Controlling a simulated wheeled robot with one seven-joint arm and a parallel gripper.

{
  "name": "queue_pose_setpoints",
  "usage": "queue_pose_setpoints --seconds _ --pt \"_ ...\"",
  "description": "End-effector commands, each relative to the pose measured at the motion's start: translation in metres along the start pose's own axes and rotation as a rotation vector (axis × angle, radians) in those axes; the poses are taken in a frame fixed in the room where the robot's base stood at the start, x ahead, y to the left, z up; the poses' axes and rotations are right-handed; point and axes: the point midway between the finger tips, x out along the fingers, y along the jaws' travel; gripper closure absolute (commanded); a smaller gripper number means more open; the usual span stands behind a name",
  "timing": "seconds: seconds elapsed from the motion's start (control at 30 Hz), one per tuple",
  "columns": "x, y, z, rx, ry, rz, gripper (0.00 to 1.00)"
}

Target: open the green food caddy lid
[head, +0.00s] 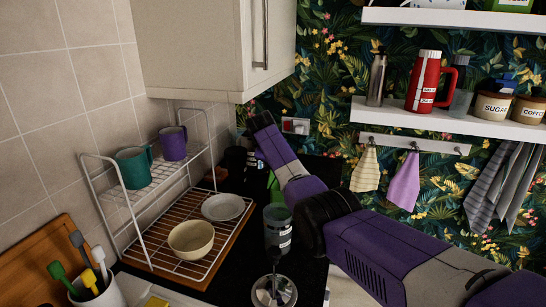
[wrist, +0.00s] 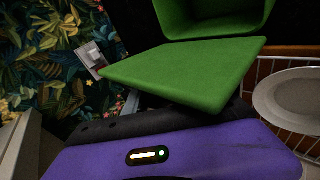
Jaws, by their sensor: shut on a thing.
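The green food caddy (wrist: 222,28) is at the top of the wrist view, and its dark open inside shows. Its green lid (wrist: 185,75) stands away from the opening as a flat, tilted panel. My gripper (wrist: 180,112) is shut on the lid at its near edge; the fingertips are mostly hidden by the lid. In the head view my gripper (head: 243,160) is at the back corner of the counter. Only a small green part of the caddy (head: 275,188) shows there, behind my arm.
A white dish rack (head: 150,263) holds a bowl (head: 192,240), a plate (head: 223,207) and two mugs. A wall cupboard (head: 195,45) hangs above. A wall socket (wrist: 90,58) is beside the lid.

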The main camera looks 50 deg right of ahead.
Motion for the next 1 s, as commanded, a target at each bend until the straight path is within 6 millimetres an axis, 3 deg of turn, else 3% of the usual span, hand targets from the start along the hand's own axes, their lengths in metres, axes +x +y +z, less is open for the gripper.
queue_pose_setpoints --seconds 0.8,0.83,0.93,1.0 --pt "0.0032 -0.0038 -0.0035 -0.069 -0.070 -0.002 1.00" --pt "0.0032 -0.0038 -0.0035 -0.069 -0.070 -0.002 0.67" --pt "0.0032 -0.0038 -0.0035 -0.069 -0.069 -0.002 0.48" --pt "0.0031 -0.0036 -0.0035 -0.069 -0.069 -0.002 0.48"
